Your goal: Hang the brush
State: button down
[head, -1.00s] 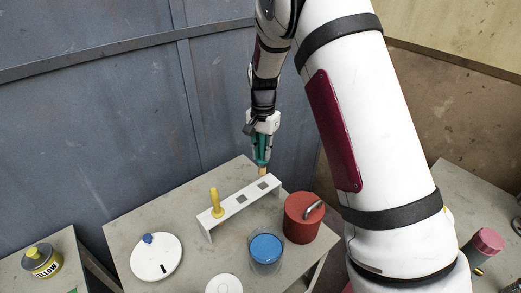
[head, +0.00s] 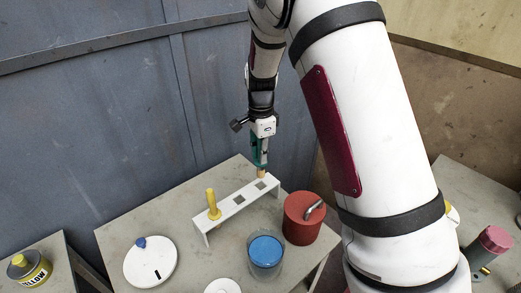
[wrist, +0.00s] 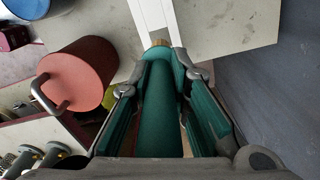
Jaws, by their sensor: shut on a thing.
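My gripper (head: 260,158) is shut on a brush with a teal handle (wrist: 160,108) and holds it upright. The brush's tan end (head: 261,173) points down and shows just above the far right end of the white rack (head: 228,211). The wrist view shows that end near the edge of the rack (wrist: 150,14); I cannot tell whether it touches or enters a hole. The rack has square holes in its top. A yellow-handled brush (head: 213,204) stands in its left hole, while the middle hole looks empty.
On the table (head: 205,265) are a red canister with a metal handle (head: 302,222), a glass of blue liquid (head: 265,252) and a white round lid with a blue knob (head: 150,262). A blue-grey wall (head: 90,120) stands behind. A yellow tin (head: 30,270) is on the left table.

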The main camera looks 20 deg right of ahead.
aim_at(261, 175)
jog(key=shift+f+b, duration=1.35)
jog(key=shift+f, duration=3.45)
jog(key=c, duration=1.4)
grip_release()
jog(key=shift+r, duration=0.1)
notch_tip(261, 175, up, 12)
jog(key=shift+f, duration=0.1)
